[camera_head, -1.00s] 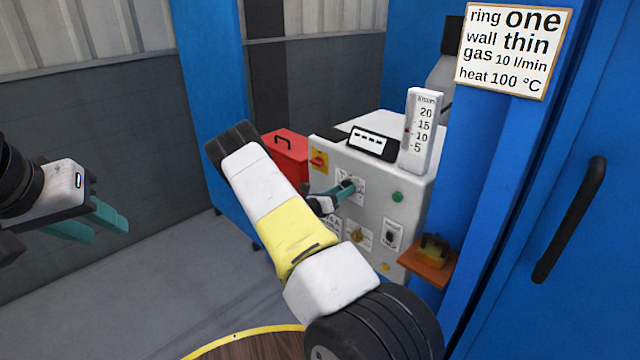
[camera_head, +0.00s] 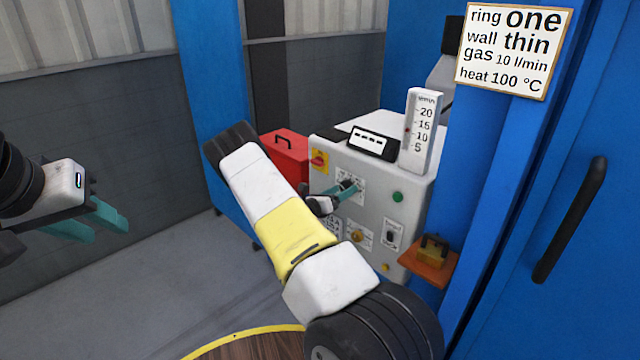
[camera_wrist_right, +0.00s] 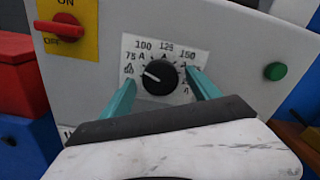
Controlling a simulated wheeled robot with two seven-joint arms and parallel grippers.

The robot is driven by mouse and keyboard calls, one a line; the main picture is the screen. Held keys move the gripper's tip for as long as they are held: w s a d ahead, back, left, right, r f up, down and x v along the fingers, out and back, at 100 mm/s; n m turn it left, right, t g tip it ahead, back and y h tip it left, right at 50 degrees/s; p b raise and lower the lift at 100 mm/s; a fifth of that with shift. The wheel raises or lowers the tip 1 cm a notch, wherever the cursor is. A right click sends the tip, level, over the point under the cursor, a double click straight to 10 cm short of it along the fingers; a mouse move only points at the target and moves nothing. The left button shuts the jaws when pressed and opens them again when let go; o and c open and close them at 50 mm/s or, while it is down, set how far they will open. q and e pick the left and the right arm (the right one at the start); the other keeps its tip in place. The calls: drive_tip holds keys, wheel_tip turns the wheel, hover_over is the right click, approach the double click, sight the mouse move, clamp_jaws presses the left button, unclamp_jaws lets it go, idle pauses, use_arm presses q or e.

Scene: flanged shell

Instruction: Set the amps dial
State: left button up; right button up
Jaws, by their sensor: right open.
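The amps dial is a round black knob (camera_wrist_right: 158,77) with a white pointer line, on a white scale plate (camera_wrist_right: 183,58) marked 75, 100, 125 and 150, with a smaller number at its left. The pointer is toward the left, a little upward, near the low end. My right gripper (camera_wrist_right: 162,82) is open, one teal finger on either side of the knob; I cannot tell whether they touch it. In the head view the right gripper (camera_head: 345,190) is at the grey machine's front panel (camera_head: 375,183), partly covering the dial. My left gripper (camera_head: 112,222) is open and empty, far left.
A red OFF/ON switch (camera_wrist_right: 62,27) is left of the dial, and a green button (camera_wrist_right: 275,71) right. A flow tube (camera_head: 419,130) stands on the machine. A sign (camera_head: 514,50) reads ring one, wall thin, gas 10 l/min, heat 100 °C.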

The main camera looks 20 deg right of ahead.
drive_tip(key=v, duration=0.7)
drive_tip(key=shift+a, duration=0.2)
